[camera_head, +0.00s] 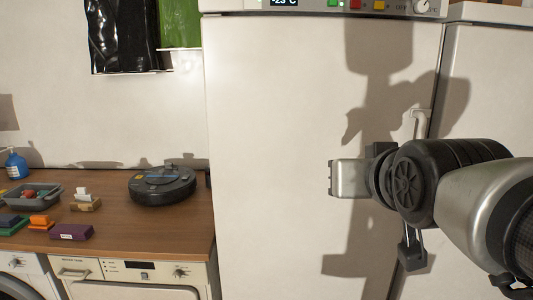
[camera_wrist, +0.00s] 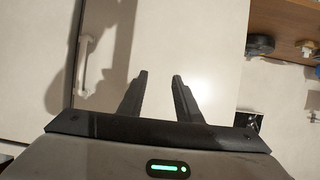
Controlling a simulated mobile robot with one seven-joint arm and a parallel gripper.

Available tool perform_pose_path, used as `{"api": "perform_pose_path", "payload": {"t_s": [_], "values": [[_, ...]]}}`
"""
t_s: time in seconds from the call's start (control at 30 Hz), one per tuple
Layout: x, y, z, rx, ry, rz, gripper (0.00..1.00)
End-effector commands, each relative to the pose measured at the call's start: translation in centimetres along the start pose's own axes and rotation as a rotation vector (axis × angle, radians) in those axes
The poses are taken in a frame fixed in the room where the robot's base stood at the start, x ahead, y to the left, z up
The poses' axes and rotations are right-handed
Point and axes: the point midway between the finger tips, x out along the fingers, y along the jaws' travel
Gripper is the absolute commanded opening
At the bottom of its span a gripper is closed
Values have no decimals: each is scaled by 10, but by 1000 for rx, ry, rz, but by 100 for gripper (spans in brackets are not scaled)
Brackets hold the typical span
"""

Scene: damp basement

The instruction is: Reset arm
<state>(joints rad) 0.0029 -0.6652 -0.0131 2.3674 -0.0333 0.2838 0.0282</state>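My gripper shows in the wrist view (camera_wrist: 160,92) with its two dark fingers spread apart and nothing between them. In the head view my gripper (camera_head: 335,178) is raised in front of the white freezer door (camera_head: 275,110), pointing left. My arm reaches in from the right edge. The fingertips are hard to make out in the head view. The freezer handle (camera_head: 421,124) is on the door's right side, behind my wrist; it also shows in the wrist view (camera_wrist: 86,65). The door looks shut.
A wooden counter (camera_head: 130,222) at left holds a round black robot vacuum (camera_head: 162,186), a grey tray (camera_head: 33,194), a purple box (camera_head: 71,232) and a blue bottle (camera_head: 15,165). A white appliance (camera_head: 140,290) is below. A second white cabinet (camera_head: 485,80) stands at right.

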Motion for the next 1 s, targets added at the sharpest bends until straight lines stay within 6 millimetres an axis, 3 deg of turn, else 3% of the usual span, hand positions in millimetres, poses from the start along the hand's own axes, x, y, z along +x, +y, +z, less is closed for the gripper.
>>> {"api": "perform_pose_path", "payload": {"t_s": [0.03, 0.1, 0.2, 0.33, 0.37, 0.4, 0.7, 0.83, 1.0], "values": [[-4, -1, 33, -3, -101, -1, 31], [-12, -2, 77, -5, -244, -3, 31], [-30, -4, 132, -8, -426, -7, 31], [-61, -6, 193, -15, -645, -14, 31], [-70, -6, 198, -16, -686, -16, 31], [-78, -6, 166, -15, -669, -15, 31], [-110, -6, 91, -15, -666, -15, 31], [-116, -6, 77, -15, -665, -15, 31], [-117, -6, 76, -15, -665, -15, 31]]}}
